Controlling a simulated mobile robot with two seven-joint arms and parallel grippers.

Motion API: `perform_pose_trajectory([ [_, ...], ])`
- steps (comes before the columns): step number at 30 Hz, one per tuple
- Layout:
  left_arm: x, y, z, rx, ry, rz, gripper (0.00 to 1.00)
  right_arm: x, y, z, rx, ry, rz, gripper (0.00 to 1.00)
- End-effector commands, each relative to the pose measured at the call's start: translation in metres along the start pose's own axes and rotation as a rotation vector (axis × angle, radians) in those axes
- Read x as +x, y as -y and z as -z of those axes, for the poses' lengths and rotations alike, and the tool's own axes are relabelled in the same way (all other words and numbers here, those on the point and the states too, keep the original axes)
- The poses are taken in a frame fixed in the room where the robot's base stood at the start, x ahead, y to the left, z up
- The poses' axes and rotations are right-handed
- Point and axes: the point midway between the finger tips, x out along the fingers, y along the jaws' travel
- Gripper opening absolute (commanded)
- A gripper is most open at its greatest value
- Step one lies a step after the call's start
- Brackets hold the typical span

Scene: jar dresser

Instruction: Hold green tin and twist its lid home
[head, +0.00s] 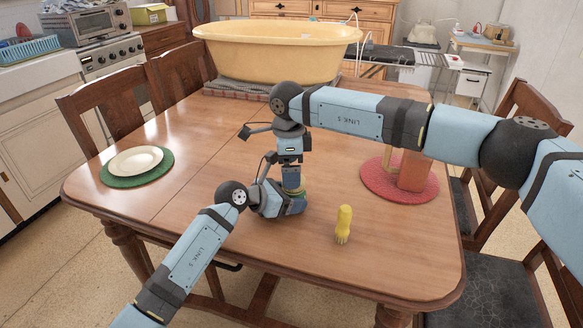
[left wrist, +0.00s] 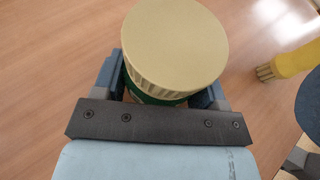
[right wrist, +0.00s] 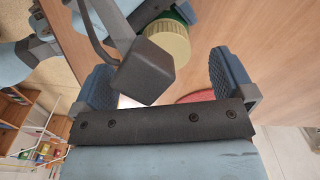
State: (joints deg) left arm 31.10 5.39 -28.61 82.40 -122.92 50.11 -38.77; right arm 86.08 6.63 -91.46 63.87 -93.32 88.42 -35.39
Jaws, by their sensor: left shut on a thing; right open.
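The green tin (left wrist: 155,97) is mostly hidden between the fingers of my left gripper (left wrist: 165,92), which is shut on it. Its pale yellow ribbed lid (left wrist: 175,42) sits on top of the tin. I cannot tell how tightly it is seated. In the head view the lid (head: 297,191) shows as a small yellowish band, just above my left gripper (head: 292,205). My right gripper (head: 291,178) points down close above the lid. In the right wrist view it (right wrist: 163,82) is open and empty, with the lid (right wrist: 167,40) beyond its fingertips.
A yellow brush (head: 344,224) stands on the wooden table (head: 200,215) right of the tin. A red mat (head: 373,178) with a brownish block (head: 413,172) lies farther right. A white plate (head: 136,161) on a green mat is at the left. A large yellow tub (head: 275,55) stands at the back.

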Motion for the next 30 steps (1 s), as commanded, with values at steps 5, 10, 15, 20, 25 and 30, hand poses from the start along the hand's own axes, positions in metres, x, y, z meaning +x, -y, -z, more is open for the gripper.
perform_pose_trajectory([
  [5, 0.003, 0.007, -0.009, 0.019, 0.009, 0.011, 0.00, -0.009, -0.002, -0.006, -0.008, 0.004, 0.001, 1.00],
  [10, 0.002, 0.007, -0.008, 0.016, 0.008, 0.010, 0.00, -0.042, -0.001, -0.005, -0.008, 0.005, 0.004, 1.00],
  [15, 0.001, 0.004, -0.006, 0.013, 0.008, 0.006, 0.00, -0.078, -0.001, -0.003, -0.004, 0.003, 0.003, 1.00],
  [20, 0.000, 0.003, -0.006, 0.011, 0.008, 0.004, 0.00, -0.104, 0.000, -0.001, -0.001, 0.003, 0.001, 1.00],
  [25, 0.000, 0.003, -0.006, 0.010, 0.008, 0.003, 0.00, -0.118, 0.000, 0.000, -0.001, 0.001, 0.001, 1.00],
  [30, 0.000, 0.002, -0.005, 0.009, 0.007, 0.003, 0.00, -0.120, 0.000, 0.000, 0.000, 0.001, 0.000, 1.00],
])
